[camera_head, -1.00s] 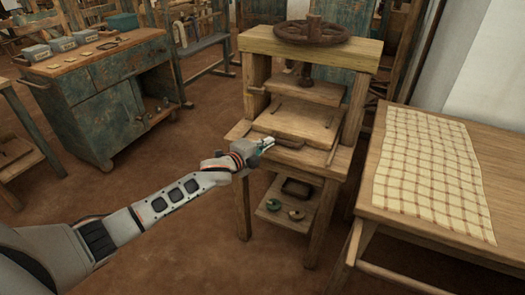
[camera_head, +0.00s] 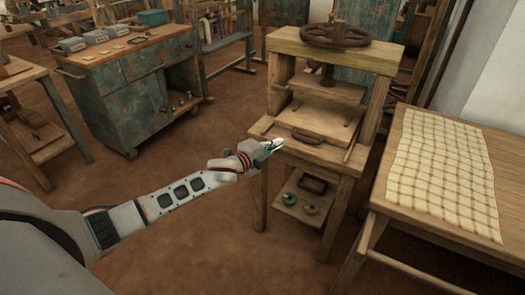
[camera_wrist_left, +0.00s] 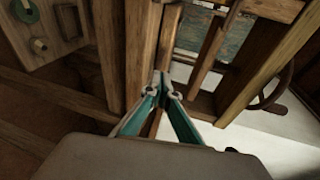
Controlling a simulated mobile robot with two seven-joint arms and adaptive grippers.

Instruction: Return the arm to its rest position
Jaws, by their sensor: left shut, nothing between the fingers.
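My left arm reaches in from the lower left in the head view. Its gripper (camera_head: 275,146) is shut and empty, in front of the left side of the wooden press (camera_head: 337,43). In the left wrist view the teal fingers of my left gripper (camera_wrist_left: 161,78) meet at their tips with nothing between them. Wooden posts of the press show beyond the fingertips there. Whether the gripper touches the press cannot be told. My right gripper is not in view.
A table (camera_head: 387,200) with a checked cloth (camera_head: 445,170) stands at the right. A worn blue cabinet (camera_head: 140,95) with small boxes stands at the back left. The press has a handwheel (camera_head: 337,33) on top and a low shelf (camera_head: 303,203). Brown floor lies open between cabinet and press.

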